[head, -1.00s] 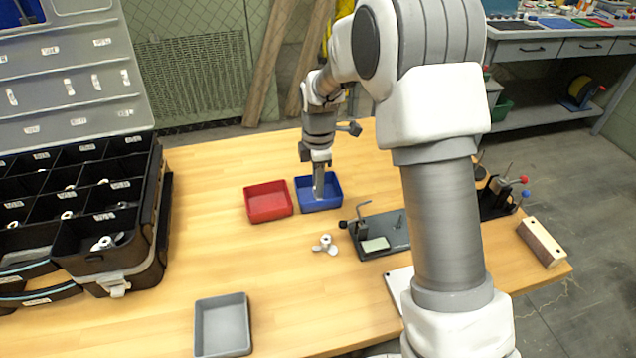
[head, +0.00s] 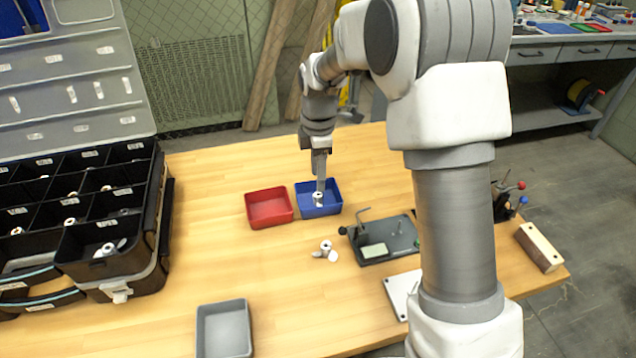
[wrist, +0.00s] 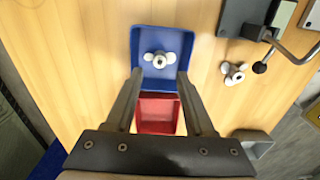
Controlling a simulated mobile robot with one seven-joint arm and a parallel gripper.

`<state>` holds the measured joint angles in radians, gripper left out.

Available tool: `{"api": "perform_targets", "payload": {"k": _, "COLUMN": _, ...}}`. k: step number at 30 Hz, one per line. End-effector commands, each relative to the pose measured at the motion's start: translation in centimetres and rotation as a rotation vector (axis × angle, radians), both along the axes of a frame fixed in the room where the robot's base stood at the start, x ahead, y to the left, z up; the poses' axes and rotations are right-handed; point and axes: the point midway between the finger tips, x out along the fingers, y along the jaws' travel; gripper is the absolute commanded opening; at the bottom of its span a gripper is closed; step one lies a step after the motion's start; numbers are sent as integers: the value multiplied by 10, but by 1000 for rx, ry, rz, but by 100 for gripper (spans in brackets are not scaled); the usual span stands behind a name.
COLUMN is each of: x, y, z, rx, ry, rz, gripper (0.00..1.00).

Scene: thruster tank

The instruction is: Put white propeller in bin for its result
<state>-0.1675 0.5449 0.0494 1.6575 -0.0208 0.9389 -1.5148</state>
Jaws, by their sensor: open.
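A white propeller (head: 318,197) lies inside the blue bin (head: 334,210). In the wrist view the propeller (wrist: 158,59) sits near the middle of the blue bin (wrist: 142,82). My gripper (head: 320,184) is above that bin. Its two fingers are spread wide in the wrist view (wrist: 157,76), with nothing held between them. A second white propeller (head: 325,251) lies on the table in front of the bins and also shows in the wrist view (wrist: 233,73). The red bin (head: 269,207) stands empty just left of the blue one.
A grey tray (head: 224,330) stands empty at the table's front. A black compartment case (head: 140,265) with white parts is at left. A dark test fixture (head: 385,240) with a bent rod stands right of the loose propeller. A wooden block (head: 540,247) lies at far right.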

Motion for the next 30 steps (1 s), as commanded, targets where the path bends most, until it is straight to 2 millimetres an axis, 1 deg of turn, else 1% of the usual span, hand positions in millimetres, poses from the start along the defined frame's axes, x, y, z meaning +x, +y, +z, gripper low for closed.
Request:
{"api": "perform_targets", "payload": {"k": 1, "x": 0, "y": 0, "z": 16, "rx": 0, "ry": -3, "rz": 0, "gripper": 54}}
{"api": "perform_targets", "payload": {"k": 3, "x": 1, "y": -1, "z": 30, "rx": 1, "ry": -4, "rz": -1, "gripper": 54}}
{"api": "perform_targets", "payload": {"k": 6, "x": 0, "y": -1, "z": 47, "rx": -1, "ry": -1, "rz": -2, "gripper": 54}}
{"api": "perform_targets", "payload": {"k": 9, "x": 1, "y": -1, "z": 60, "rx": 0, "ry": -2, "rz": -1, "gripper": 54}}
{"api": "perform_targets", "payload": {"k": 12, "x": 0, "y": -1, "z": 66, "rx": 0, "ry": -1, "rz": 0, "gripper": 54}}
{"api": "perform_targets", "payload": {"k": 17, "x": -1, "y": -1, "z": 70, "rx": 0, "ry": -1, "rz": -5, "gripper": 54}}
{"api": "perform_targets", "payload": {"k": 20, "x": -5, "y": -5, "z": 79, "rx": 0, "ry": -15, "rz": -42, "gripper": 54}}
{"api": "perform_targets", "payload": {"k": 23, "x": -17, "y": -13, "z": 97, "rx": 3, "ry": -42, "rz": -133, "gripper": 54}}
{"api": "perform_targets", "payload": {"k": 27, "x": -45, "y": -29, "z": 130, "rx": 17, "ry": -98, "rz": -327, "gripper": 54}}
{"api": "perform_targets", "payload": {"k": 30, "x": -67, "y": -40, "z": 150, "rx": 34, "ry": -136, "rz": -473, "gripper": 54}}
